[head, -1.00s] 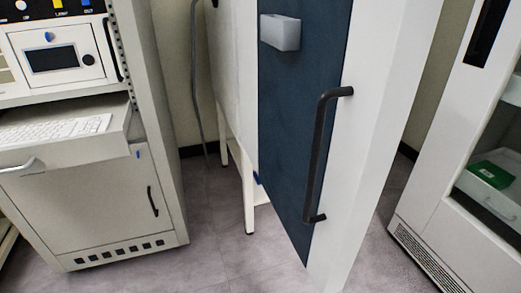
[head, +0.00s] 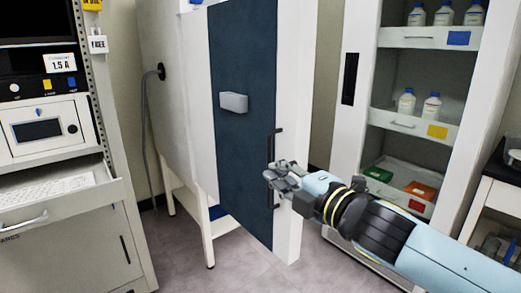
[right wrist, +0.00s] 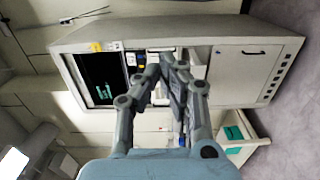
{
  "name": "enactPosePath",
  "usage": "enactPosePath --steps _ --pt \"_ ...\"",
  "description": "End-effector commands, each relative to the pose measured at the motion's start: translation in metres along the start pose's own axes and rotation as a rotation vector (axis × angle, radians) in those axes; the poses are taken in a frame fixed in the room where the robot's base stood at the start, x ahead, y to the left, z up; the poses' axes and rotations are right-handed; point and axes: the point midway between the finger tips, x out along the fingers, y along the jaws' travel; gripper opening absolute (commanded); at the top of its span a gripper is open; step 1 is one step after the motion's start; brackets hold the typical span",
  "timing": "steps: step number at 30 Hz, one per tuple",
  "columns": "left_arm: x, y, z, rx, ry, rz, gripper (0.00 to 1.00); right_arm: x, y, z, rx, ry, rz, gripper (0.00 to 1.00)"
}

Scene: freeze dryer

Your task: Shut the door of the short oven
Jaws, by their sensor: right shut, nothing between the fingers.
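The oven is a white cabinet on legs (head: 172,110) with a dark blue door panel (head: 240,60). The panel carries a small white box (head: 234,103) and a black vertical bar handle (head: 278,143) near its right edge. I cannot tell clearly how far the door stands open. My right gripper (head: 276,180) is shut and empty, overlapping the lower part of the handle in the head view; whether it touches is unclear. In the right wrist view its fingertips (right wrist: 174,64) meet, with no handle between them. My left gripper is in neither view.
An instrument rack (head: 85,240) with a keyboard drawer (head: 60,195) stands at the left; it lies sideways in the right wrist view (right wrist: 235,75). A white cabinet (head: 357,120) with bottles on shelves is at the right. Floor (head: 185,265) shows clear between rack and oven.

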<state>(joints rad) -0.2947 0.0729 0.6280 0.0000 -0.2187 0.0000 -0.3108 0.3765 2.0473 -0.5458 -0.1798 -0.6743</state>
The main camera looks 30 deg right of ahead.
Motion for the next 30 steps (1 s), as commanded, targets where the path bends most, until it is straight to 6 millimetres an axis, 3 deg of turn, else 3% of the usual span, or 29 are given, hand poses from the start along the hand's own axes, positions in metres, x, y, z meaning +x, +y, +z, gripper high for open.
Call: enactPosePath --steps 5,14,21,30 --pt "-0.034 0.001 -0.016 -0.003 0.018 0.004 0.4 0.033 0.01 0.0 0.007 -0.002 0.004 0.0" --pt "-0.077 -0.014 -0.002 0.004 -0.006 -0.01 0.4 0.086 0.008 -0.001 0.005 -0.001 0.003 0.0" --pt "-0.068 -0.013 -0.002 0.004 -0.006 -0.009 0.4 0.093 -0.001 0.031 0.001 0.0 0.0 0.0" --pt "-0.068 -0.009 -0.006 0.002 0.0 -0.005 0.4 0.095 0.001 0.038 0.004 0.0 0.002 0.0"
